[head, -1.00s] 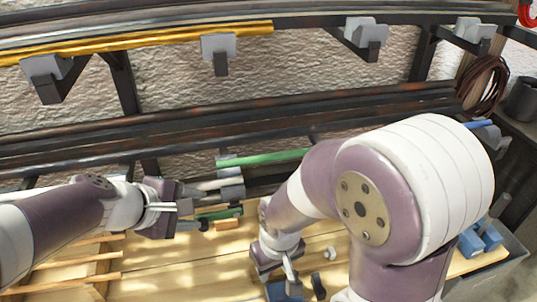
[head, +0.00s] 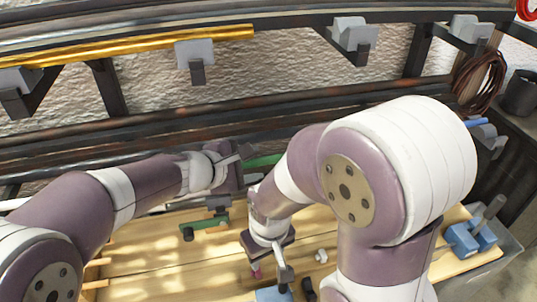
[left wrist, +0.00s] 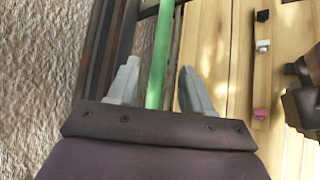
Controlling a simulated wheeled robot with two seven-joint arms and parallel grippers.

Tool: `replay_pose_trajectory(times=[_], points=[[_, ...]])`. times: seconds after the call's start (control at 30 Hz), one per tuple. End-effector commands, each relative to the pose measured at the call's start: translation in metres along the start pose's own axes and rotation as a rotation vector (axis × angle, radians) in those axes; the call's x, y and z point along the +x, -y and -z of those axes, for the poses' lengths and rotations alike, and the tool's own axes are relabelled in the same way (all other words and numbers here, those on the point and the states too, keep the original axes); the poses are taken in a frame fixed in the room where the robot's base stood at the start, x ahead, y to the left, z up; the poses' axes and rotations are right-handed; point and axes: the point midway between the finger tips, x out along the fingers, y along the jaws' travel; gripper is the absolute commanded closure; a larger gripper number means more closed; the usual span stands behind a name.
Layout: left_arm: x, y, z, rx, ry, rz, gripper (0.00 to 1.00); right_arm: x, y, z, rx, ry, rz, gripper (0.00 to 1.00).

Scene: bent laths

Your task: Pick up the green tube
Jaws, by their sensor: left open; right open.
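The green tube (head: 262,160) lies along the dark rack at the back in the head view, largely hidden by my arms. In the left wrist view the green tube (left wrist: 161,50) runs lengthwise between the two fingers, with a gap on each side. My left gripper (head: 243,152) is at the tube, its jaws open; the left wrist view shows its fingers (left wrist: 157,78) apart. How far they reach past the tube in depth I cannot tell. My right gripper (head: 284,268) is open and empty, low over the wooden bench, away from the tube.
Dark pipes (head: 130,140) and a yellow tube (head: 120,48) lie on racks along the rough wall. A short green tool (head: 205,224) lies on the wooden bench (head: 150,255). Blue blocks (head: 470,238) stand at the right, with coiled cable (head: 483,82) above.

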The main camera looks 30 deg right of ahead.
Motion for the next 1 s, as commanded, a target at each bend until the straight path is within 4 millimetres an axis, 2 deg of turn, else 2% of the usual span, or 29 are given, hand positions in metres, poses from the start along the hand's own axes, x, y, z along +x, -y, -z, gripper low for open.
replay_pose_trajectory(times=[0.13, 0.33, 0.37, 0.4, 0.5, 0.8, 0.87, 1.0], points=[[0.017, -0.001, 0.0, 0.001, -0.001, -0.001, 0.5, -0.005, 0.0, 0.001, 0.0, 0.0, 0.0, 0.55], [0.018, -0.001, 0.001, 0.001, -0.001, -0.001, 0.5, -0.004, 0.0, 0.0, 0.0, 0.0, 0.0, 0.55], [0.018, -0.001, 0.0, 0.001, -0.001, -0.002, 0.56, -0.004, 0.0, 0.0, 0.0, 0.0, 0.0, 0.55], [0.018, -0.001, 0.001, 0.001, -0.001, -0.001, 0.69, -0.004, 0.0, 0.0, 0.0, 0.0, 0.0, 0.55], [0.018, -0.001, 0.001, 0.001, -0.001, -0.001, 1.0, -0.004, 0.0, 0.0, 0.0, 0.0, 0.0, 0.55], [0.016, -0.003, -0.001, 0.001, 0.0, -0.003, 1.0, -0.005, 0.0, 0.001, 0.0, 0.0, 0.0, 0.55], [0.013, -0.009, -0.005, 0.003, 0.001, -0.003, 1.0, -0.008, 0.0, 0.001, 0.0, 0.0, 0.0, 0.55], [-0.005, -0.034, -0.023, 0.005, 0.002, -0.006, 1.0, -0.018, 0.0, 0.002, 0.0, 0.0, 0.0, 0.55]])
